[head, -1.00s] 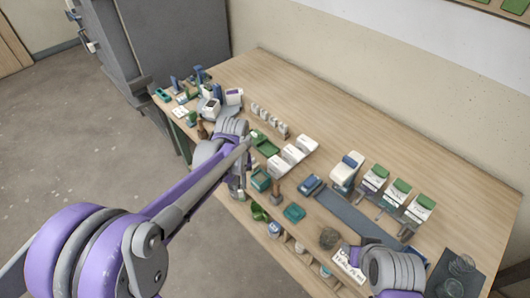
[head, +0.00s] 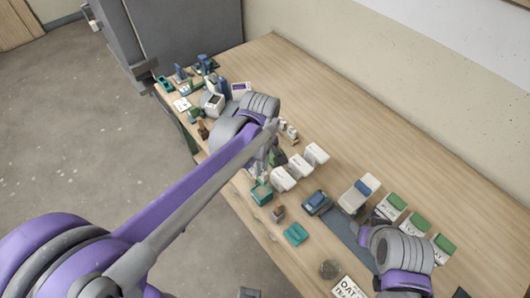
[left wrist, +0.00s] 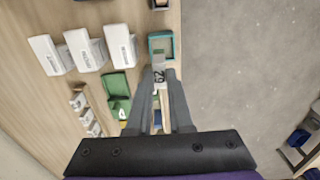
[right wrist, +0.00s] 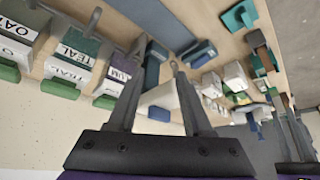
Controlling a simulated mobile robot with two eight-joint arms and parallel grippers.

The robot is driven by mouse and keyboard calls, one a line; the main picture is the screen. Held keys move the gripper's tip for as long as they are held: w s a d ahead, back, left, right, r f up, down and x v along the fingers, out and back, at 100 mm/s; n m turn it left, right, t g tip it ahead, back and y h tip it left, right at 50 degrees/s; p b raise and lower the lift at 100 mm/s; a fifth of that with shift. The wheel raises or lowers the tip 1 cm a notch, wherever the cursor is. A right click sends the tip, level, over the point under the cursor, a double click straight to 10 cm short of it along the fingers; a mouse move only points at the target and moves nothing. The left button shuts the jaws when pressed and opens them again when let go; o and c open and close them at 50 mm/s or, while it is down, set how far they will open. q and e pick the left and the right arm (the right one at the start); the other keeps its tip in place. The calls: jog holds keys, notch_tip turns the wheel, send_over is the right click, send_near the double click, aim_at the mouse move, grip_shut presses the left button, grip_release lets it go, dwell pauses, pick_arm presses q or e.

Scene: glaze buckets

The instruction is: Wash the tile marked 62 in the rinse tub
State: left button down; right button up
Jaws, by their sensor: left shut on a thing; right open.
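The tile marked 62 (left wrist: 160,76) is a small pale block with dark digits. In the left wrist view it sits between the fingertips of my left gripper (left wrist: 158,84), which is shut on it. In the head view my left gripper (head: 268,160) is low over the table, left of a row of white boxes (head: 301,165). A teal open-topped box (left wrist: 161,43) lies just beyond the tile; it also shows in the head view (head: 261,193). I cannot tell which container is the rinse tub. My right gripper (right wrist: 158,56) is open and empty near the labelled boxes.
A green tray (left wrist: 116,96) and small white blocks (left wrist: 84,108) lie left of my left fingers. Boxes with green tops (head: 418,224) and labels such as TEAL (right wrist: 72,52) stand at the right. A teal dish (head: 295,233) is near the front edge.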

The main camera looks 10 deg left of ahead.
aim_at(261, 179)
pick_arm(q)
jog(key=shift+f, duration=0.2)
jog(key=shift+s+f+b, duration=0.3)
jog(key=shift+s+f, duration=0.05)
jog(key=shift+s, duration=0.1)
jog(key=shift+f+b, duration=0.5)
jog(key=shift+f, duration=0.65)
pick_arm(e)
jog(key=shift+s+f, duration=0.95)
jog(key=shift+f, duration=0.2)
pick_arm(q)
jog(key=shift+w, duration=0.15)
pick_arm(e)
jog(key=shift+w, duration=0.1)
jog(key=shift+f, duration=0.1)
pick_arm(q)
jog(key=shift+f, duration=0.1)
pick_arm(e)
jog(key=shift+f, duration=0.1)
